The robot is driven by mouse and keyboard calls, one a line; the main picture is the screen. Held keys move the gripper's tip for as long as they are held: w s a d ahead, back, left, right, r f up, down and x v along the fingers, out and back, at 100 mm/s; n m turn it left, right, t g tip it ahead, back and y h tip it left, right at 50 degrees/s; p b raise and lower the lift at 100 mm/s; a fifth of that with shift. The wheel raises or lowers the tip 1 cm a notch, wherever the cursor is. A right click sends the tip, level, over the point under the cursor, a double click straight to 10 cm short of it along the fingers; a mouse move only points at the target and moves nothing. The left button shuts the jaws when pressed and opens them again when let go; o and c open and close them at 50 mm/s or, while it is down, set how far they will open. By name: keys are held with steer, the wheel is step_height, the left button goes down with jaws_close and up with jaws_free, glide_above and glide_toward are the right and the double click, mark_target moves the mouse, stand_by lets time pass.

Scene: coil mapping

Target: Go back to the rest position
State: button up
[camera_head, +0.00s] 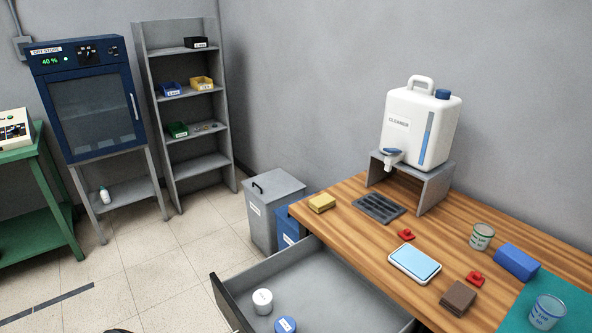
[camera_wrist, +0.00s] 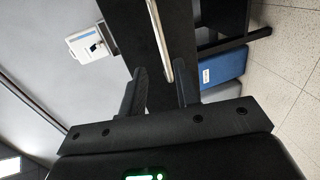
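My gripper (camera_wrist: 161,75) shows in the wrist view with its two dark fingers apart and nothing held between them. Beyond the fingers is a dark drawer front with a silver bar handle (camera_wrist: 160,40); the fingers appear apart from the handle. In the head view the drawer (camera_head: 308,275) under the wooden table stands pulled out. Inside it are a white-lidded jar (camera_head: 262,301) and a blue-lidded jar (camera_head: 285,325). My gripper cannot be made out in the head view.
The wooden table (camera_head: 345,207) holds a cleaner jug (camera_head: 420,128), a dark tray (camera_head: 379,207), a blue-topped pad (camera_head: 415,263) and jars. Grey (camera_head: 268,215) and blue bins stand left of it. A shelf (camera_head: 200,170) and dry-store cabinet (camera_head: 93,105) stand at the back left. The floor before them is clear.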

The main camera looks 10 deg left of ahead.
steer(key=w+d+r+m+g+y, duration=0.2)
steer(key=w+d+r+g, duration=0.35)
steer(key=d+r, duration=0.5)
steer(key=w+d+r+m+g+y, duration=0.1)
steer(key=w+d+r+m+g, duration=0.25)
steer(key=w+d+r, duration=0.45)
steer(key=s+d+r+m+t+y, duration=0.1)
steer(key=s+d+r, duration=0.3)
steer(key=d, duration=0.4)
steer(key=s+d+r+m+t+y, duration=0.1)
steer(key=s+d+r+y, duration=0.3)
steer(key=d+r, duration=0.3)
steer(key=s+d+r+m+t+y, duration=0.1)
steer(key=s+d+r+y, duration=0.2)
steer(key=d, duration=0.6)
step_height(320, 180, up, 3)
steer(key=shift+s+d+f+t, duration=0.15)
steer(key=shift+s+t, duration=0.25)
steer(key=shift+s, duration=0.75)
